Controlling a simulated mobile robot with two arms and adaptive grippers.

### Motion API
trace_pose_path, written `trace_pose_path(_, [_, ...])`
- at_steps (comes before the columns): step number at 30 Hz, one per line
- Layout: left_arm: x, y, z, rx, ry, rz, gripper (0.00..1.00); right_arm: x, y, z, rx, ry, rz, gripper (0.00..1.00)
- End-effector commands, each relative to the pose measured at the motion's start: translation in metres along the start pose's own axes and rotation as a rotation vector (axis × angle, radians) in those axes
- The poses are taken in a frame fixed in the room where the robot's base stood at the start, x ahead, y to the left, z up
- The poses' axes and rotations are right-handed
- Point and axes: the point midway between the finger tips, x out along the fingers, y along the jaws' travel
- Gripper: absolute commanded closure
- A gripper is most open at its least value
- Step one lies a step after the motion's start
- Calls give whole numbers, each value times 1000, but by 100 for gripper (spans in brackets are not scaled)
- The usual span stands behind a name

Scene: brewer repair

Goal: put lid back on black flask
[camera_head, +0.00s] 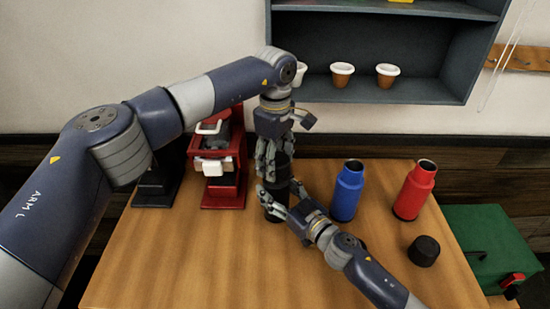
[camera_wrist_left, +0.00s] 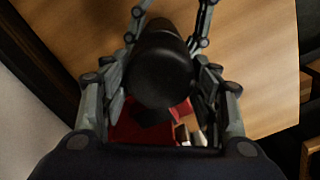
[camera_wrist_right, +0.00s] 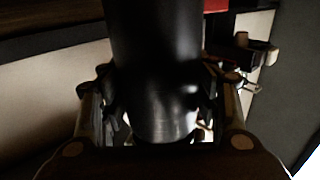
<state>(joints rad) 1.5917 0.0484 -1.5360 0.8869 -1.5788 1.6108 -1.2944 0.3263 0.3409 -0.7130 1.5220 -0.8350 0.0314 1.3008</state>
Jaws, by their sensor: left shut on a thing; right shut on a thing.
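The black flask (camera_head: 274,214) stands upright near the middle of the table, mostly hidden by my grippers. My left gripper (camera_head: 270,172) is above, shut on a black rounded piece that looks like the lid (camera_wrist_left: 160,75). The piece lines up with the flask; I cannot tell whether it is seated. My right gripper (camera_head: 284,200) comes from the lower right and is shut around the flask body, whose dark wall fills the middle of the right wrist view (camera_wrist_right: 155,55).
An open blue flask (camera_head: 346,192) and an open red flask (camera_head: 414,190) stand to the right. A loose black lid (camera_head: 424,251) lies before the red one. A red brewer (camera_head: 224,180) stands behind left; a green box (camera_head: 495,245) sits far right. The front left table is clear.

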Motion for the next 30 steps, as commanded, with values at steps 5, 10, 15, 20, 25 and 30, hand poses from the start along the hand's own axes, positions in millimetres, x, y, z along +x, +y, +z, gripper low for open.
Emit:
trace_pose_path(5, [4,0,0,0,0,0,67,0,0,0,0,0,0,86])
trace_pose_path(10, [6,0,0,0,0,1,67,0,0,0,0,0,0,100])
trace_pose_path(15, [6,0,0,89,1,1,67,0,0,0,0,0,0,100])
trace_pose_path(20, [6,2,0,342,1,1,67,0,0,0,0,0,0,100])
trace_pose_path(25, [6,3,0,638,1,1,67,0,0,0,0,0,0,100])
trace_pose_path(30, [6,4,1,937,0,1,67,0,0,0,0,0,0,100])
